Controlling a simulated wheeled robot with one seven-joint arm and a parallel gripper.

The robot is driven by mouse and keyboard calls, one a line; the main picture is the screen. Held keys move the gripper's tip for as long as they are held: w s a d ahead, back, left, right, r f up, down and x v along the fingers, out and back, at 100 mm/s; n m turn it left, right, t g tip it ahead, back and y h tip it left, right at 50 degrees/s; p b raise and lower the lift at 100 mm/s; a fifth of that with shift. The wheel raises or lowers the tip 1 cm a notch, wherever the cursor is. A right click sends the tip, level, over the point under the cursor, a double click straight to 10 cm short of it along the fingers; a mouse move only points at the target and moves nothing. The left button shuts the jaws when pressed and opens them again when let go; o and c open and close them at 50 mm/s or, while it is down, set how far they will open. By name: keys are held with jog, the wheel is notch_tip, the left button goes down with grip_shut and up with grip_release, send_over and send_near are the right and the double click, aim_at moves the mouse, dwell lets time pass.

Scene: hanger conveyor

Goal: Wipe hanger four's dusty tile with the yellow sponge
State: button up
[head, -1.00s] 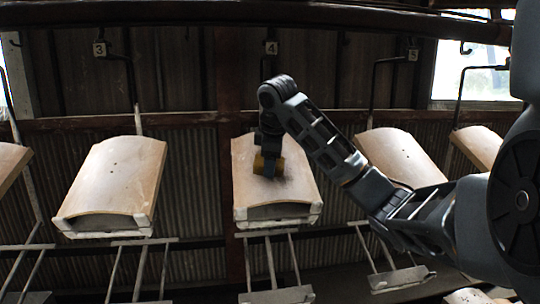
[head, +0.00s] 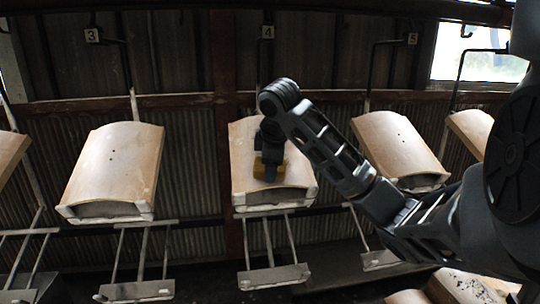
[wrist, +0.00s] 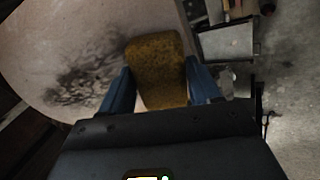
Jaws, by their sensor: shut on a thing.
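Hanger four's tile (head: 296,172) is a pale tan curved tile under the number 4 plate (head: 267,32), near the middle of the head view. In the wrist view the tile (wrist: 60,30) has a dark dusty patch (wrist: 92,78) left of the sponge. My gripper (head: 271,172) is over the tile and shut on the yellow sponge (head: 258,168). In the wrist view the sponge (wrist: 157,70) sits between the two blue fingers, beside the dark patch near the tile's edge. I cannot tell if the sponge touches the tile. My arm hides part of the tile in the head view.
Metal lower trays (head: 274,277) hang below the tiles. More tiles (head: 405,297) lie at the bottom right.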

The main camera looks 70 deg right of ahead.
jog(key=shift+s+a+f, duration=0.2)
jog(key=shift+s+a, duration=0.05)
jog(key=shift+a, duration=0.05)
jog(key=shift+s+d+f, duration=0.1)
jog(key=shift+s+d, duration=0.3)
jog(key=shift+s, duration=0.25)
jog(key=shift+w+d+r+p, duration=0.45)
jog(key=shift+d+r, duration=0.2)
jog(key=shift+d, duration=0.2)
jog(key=shift+w+d+r+p, duration=0.35)
jog(key=shift+w+d+r, duration=0.15)
jog(key=shift+d, duration=0.45)
jog(key=shift+w+d+r+p, duration=0.45)
jog(key=shift+d+r, duration=0.1)
jog(key=shift+d, duration=0.45)
jog(key=shift+w+d+r+p, duration=0.3)
jog(key=shift+w+d+r, duration=0.2)
jog(key=shift+d, duration=0.45)
jog(key=shift+w+d+r, duration=0.8)
jog(key=shift+d+r, duration=0.1)
jog(key=shift+d, duration=0.65)
jog(key=shift+w+d+r, duration=0.85)
jog(key=shift+d+r, duration=0.05)
jog(key=shift+d, duration=0.6)
jog(key=shift+w+d+r, duration=0.8)
jog(key=shift+d+r, duration=0.1)
jog(key=shift+d, duration=0.65)
jog(key=shift+w+d+r, duration=0.1)
jog(key=shift+d+r, duration=0.2)
jog(key=shift+d, duration=0.2)
